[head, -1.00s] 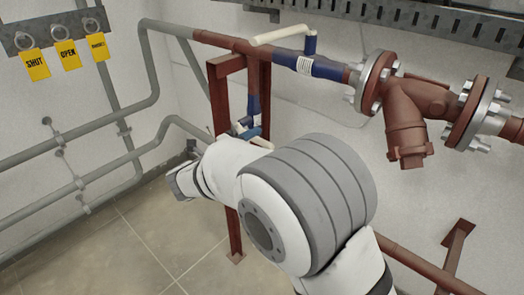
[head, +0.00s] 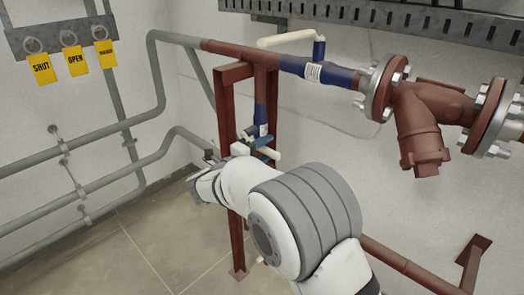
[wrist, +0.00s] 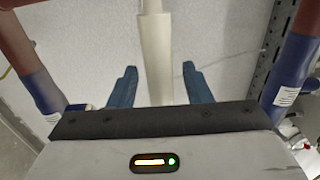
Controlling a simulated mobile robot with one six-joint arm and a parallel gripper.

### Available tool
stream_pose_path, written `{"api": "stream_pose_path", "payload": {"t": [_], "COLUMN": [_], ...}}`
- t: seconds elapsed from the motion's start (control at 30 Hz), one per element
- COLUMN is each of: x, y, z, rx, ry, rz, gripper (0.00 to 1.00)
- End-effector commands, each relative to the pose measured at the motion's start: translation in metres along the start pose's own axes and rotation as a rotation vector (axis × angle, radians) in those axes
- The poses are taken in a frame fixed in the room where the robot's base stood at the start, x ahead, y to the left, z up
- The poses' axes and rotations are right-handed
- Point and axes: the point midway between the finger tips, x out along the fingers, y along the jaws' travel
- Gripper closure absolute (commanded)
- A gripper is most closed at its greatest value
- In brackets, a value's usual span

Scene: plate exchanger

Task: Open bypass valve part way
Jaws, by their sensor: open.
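A cream lever (wrist: 155,50) runs down the middle of the wrist view, between the two blue fingers of my gripper (wrist: 159,69). The fingers are open, with a visible gap on each side of the lever. In the head view, a blue valve (head: 262,112) sits on the vertical red branch, and a short cream lever end (head: 268,152) shows below it beside my arm. A second blue valve (head: 335,74) on the upper red pipe has a cream lever (head: 285,39). My arm hides most of the lower lever. Which valve is the bypass is not marked legibly.
Red posts (head: 233,180) stand behind my arm. A flanged red strainer (head: 418,125) is at the right. Grey pipes (head: 80,150) run along the left wall. Yellow SHUT and OPEN tags (head: 75,60) hang at the upper left. Floor is clear at lower left.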

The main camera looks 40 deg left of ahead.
Motion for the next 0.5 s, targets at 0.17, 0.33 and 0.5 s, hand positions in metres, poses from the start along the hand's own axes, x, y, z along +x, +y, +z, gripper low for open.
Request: {"api": "stream_pose_path", "payload": {"t": [0.17,0.33,0.5], "x": [-0.0003,-0.0007,-0.0009], "y": [-0.0001,-0.0001,-0.0001], "z": [0.0002,0.0003,0.0004], "rx": [0.000,0.000,0.000], "ry": [0.000,-0.001,-0.001], "rz": [0.000,0.000,0.000], "gripper": [0.57,0.71,0.85]}}
